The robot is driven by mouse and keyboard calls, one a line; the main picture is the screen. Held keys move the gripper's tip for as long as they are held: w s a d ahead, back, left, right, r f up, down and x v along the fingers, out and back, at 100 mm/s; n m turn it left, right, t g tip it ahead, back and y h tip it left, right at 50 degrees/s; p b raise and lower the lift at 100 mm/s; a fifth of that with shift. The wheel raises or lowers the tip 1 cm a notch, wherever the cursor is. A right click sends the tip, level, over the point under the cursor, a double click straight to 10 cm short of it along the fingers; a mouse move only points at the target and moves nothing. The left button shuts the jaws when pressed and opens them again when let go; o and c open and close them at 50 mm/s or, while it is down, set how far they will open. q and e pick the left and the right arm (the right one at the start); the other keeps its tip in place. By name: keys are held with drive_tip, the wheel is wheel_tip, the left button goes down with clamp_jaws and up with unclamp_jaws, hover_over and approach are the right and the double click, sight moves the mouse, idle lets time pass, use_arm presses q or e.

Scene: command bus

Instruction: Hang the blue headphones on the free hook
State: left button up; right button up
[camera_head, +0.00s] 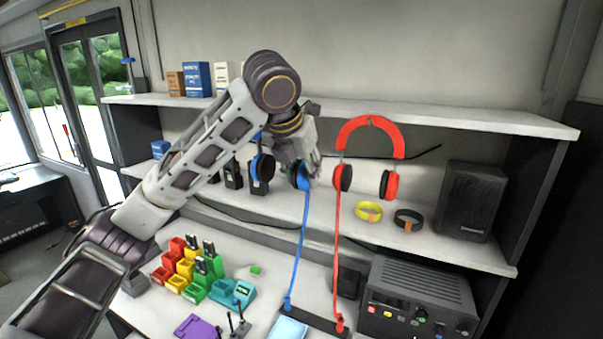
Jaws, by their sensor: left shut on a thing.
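The blue headphones (298,176) are in my left gripper (308,165), just below the front edge of the upper shelf. Red headphones (370,126) hang to the right at the upper shelf edge, with a red cord (337,250) down to the same strip. I cannot make out the free hook; my arm covers part of the shelf edge. My right gripper is out of view.
The upper shelf (440,116) bears small boxes at left. A speaker (470,202), yellow and black rings and several dark handsets stand on the lower shelf. Below are a radio unit (420,297), a coloured holder rack (192,270) and a purple item (198,327).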

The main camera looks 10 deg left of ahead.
use_arm(q)
drive_tip(key=w+d+f, duration=0.1)
drive_tip(key=w+f, duration=0.1)
drive_tip(key=w, duration=0.6)
drive_tip(key=shift+w+d+f, duration=0.15)
drive_tip(key=shift+d+f, duration=0.05)
drive_tip(key=shift+d, duration=0.1)
idle(1.6)
drive_tip(key=shift+f, duration=0.15)
idle(0.6)
drive_tip(key=o, duration=0.8)
drive_tip(key=shift+v, duration=6)
